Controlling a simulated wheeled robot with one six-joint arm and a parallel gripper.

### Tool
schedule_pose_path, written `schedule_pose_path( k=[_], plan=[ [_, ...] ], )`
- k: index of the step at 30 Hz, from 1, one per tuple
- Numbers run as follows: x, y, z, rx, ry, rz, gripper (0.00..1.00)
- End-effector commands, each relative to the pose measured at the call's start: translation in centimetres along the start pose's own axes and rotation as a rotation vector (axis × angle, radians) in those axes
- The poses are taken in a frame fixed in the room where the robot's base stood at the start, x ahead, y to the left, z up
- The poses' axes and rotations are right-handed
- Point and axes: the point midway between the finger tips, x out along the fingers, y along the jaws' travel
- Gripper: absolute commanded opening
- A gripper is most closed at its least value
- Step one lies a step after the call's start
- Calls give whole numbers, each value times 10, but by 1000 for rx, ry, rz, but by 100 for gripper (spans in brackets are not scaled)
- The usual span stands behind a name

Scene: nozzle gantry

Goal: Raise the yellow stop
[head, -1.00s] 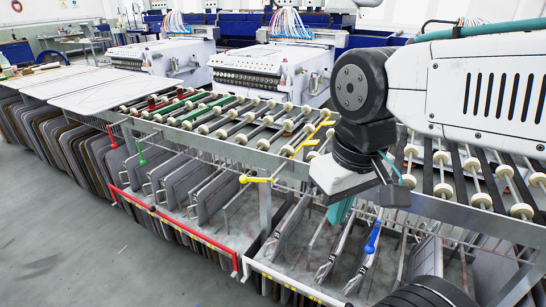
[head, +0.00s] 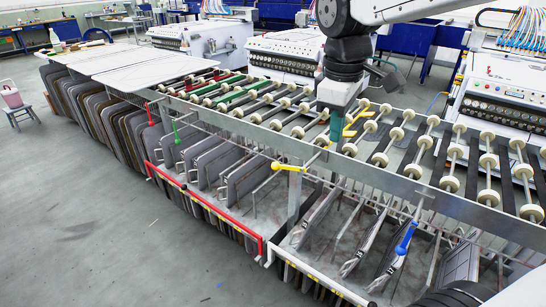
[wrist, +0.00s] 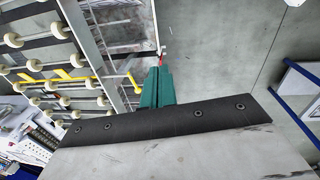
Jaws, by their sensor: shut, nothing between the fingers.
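The yellow stop shows in the head view as a yellow handle (head: 288,167) at the front rail, sticking out nearly level. Yellow stop pieces (head: 352,124) lie among the rollers behind it. In the wrist view, yellow bars (wrist: 70,76) cross the rollers at left and the yellow handle (wrist: 134,82) shows just left of the fingers. My gripper (head: 337,128) is shut and empty, its teal fingers pointing down, to the right of and above the handle in the head view. The fingers also show in the wrist view (wrist: 157,88). They appear apart from the handle.
A blue handle (head: 405,238) is to the right on the front side, and green (head: 176,130) and red (head: 149,113) handles are to the left. A red bar (head: 205,208) edges the lower rack of grey panels. The floor (head: 90,220) at left is clear.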

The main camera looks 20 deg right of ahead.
Motion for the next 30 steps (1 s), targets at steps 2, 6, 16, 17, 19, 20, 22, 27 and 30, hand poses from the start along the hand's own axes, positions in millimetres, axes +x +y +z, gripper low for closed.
schedule_pose_path(
  k=[2, 6, 16, 17, 19, 20, 22, 27, 30],
  plan=[
    [5, 26, -36, -173, -23, 2, 0],
    [22, 66, -96, -488, -58, 4, 0],
    [106, 135, -227, -1181, -136, -19, 0],
    [113, 138, -235, -1230, -141, -22, 0],
    [130, 144, -251, -1324, -151, -29, 0],
    [135, 147, -257, -1357, -155, -32, 0],
    [145, 150, -266, -1419, -161, -36, 0],
    [155, 154, -276, -1481, -168, -39, 0],
    [155, 154, -276, -1484, -168, -39, 0]
  ],
)
